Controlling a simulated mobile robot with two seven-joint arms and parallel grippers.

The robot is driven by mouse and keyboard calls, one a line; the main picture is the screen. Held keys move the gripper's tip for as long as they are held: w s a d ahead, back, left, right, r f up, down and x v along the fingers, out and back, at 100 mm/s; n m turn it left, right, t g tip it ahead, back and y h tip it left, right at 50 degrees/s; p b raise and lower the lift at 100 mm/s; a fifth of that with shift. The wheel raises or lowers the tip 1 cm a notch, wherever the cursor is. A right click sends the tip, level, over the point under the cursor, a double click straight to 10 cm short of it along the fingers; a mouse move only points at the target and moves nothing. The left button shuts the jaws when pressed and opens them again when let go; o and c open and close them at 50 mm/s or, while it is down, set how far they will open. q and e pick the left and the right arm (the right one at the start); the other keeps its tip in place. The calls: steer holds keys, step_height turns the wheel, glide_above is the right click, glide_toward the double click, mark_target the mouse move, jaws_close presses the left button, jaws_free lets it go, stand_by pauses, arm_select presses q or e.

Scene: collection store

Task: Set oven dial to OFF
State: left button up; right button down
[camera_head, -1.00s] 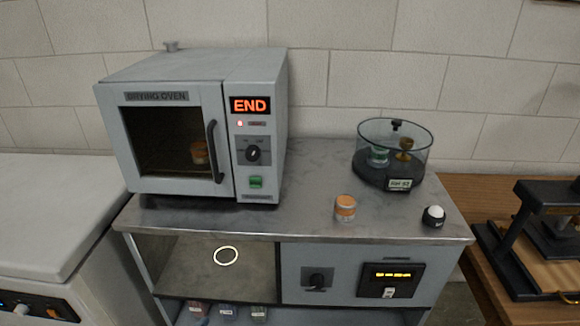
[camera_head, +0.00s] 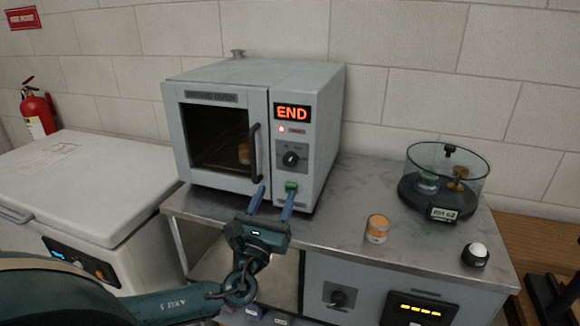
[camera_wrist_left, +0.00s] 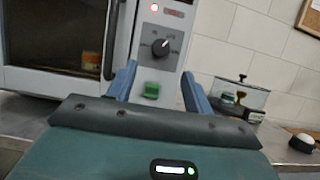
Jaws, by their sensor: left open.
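The grey drying oven (camera_head: 228,79) stands on the metal counter with its door shut. Its display (camera_head: 292,112) reads END in red, with a small red light below. The black oven dial (camera_head: 291,158) is on the control panel, above a green switch (camera_head: 291,187). In the left wrist view the dial (camera_wrist_left: 160,47) shows its white pointer line toward the upper right. My left gripper (camera_head: 273,193) is open and empty, with its blue fingers pointing at the lower panel, below the dial. In the left wrist view the green switch (camera_wrist_left: 151,90) shows between the fingers. My right gripper is not in view.
An orange-labelled jar (camera_head: 377,229) and a white-topped black button (camera_head: 475,254) stand on the counter (camera_head: 345,199). A glass desiccator (camera_head: 445,182) is at the right. A white chest (camera_head: 75,190) stands left. The oven door handle (camera_head: 256,152) juts out beside the panel.

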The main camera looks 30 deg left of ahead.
mark_target(288, 164)
arm_select(q)
steer(key=p+x, duration=0.1)
steer(key=x, duration=0.7)
steer(key=shift+w, duration=0.45)
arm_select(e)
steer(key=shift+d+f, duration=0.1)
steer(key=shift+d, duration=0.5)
arm_select(q)
steer(key=shift+c, duration=0.5)
steer(key=c, duration=0.9)
steer(key=shift+o, duration=0.2)
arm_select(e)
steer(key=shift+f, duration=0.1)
